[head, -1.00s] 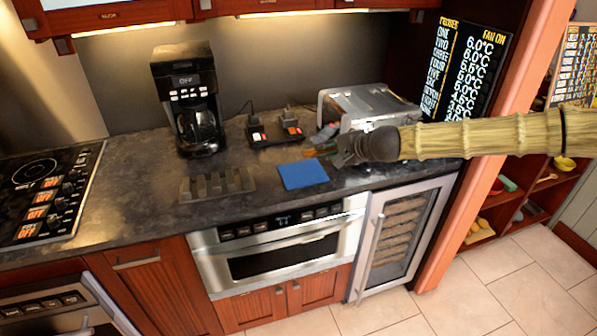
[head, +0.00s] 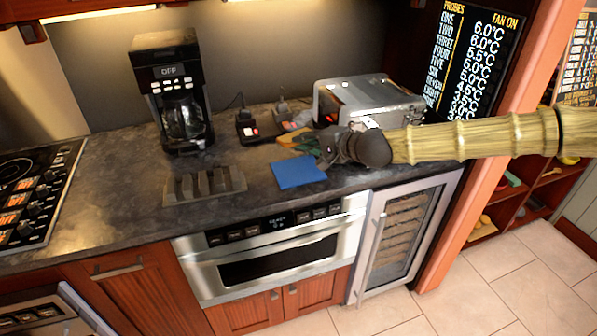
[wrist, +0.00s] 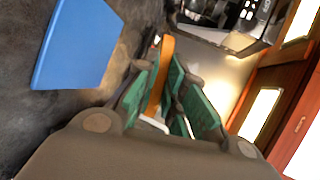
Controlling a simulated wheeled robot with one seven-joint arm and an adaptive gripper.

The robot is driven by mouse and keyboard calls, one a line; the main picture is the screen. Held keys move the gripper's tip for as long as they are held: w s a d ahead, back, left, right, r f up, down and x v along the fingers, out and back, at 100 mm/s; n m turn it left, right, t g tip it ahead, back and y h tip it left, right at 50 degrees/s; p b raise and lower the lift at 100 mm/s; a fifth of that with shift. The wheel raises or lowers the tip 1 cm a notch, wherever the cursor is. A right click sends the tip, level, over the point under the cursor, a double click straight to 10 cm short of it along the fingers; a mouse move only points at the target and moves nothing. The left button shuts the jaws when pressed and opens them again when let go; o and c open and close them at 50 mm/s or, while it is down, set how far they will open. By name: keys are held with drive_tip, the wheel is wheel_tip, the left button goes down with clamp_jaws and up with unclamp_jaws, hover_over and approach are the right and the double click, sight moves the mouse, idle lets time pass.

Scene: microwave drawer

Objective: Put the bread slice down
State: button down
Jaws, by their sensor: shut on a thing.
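The bread slice shows as a thin orange-brown slab (wrist: 160,78), standing on edge between the green pads of my gripper (wrist: 172,100) in the wrist view. In the head view the bread slice (head: 294,138) sticks out to the left of my gripper (head: 312,147), over the back of the counter beyond the blue board. My gripper is shut on it. Part of the slice is hidden by the fingers, and I cannot tell whether it touches the counter.
A blue board (head: 298,171) lies on the dark counter (head: 120,195), with a slotted grey rack (head: 205,186) to its left. A silver toaster (head: 362,98) stands behind my gripper. A coffee maker (head: 170,95) and a black socket block (head: 247,128) stand at the back.

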drive_tip(key=shift+d+f+b, duration=0.1)
drive_tip(key=shift+f+b, duration=2.65)
drive_tip(key=shift+f, duration=1.6)
drive_tip(key=c, duration=1.7)
unclamp_jaws()
drive_tip(key=shift+o, duration=0.2)
drive_tip(key=shift+p+v, duration=0.8)
drive_tip(key=shift+v, duration=3.2)
drive_tip(key=shift+r+p, duration=0.1)
drive_tip(key=shift+p, duration=0.2)
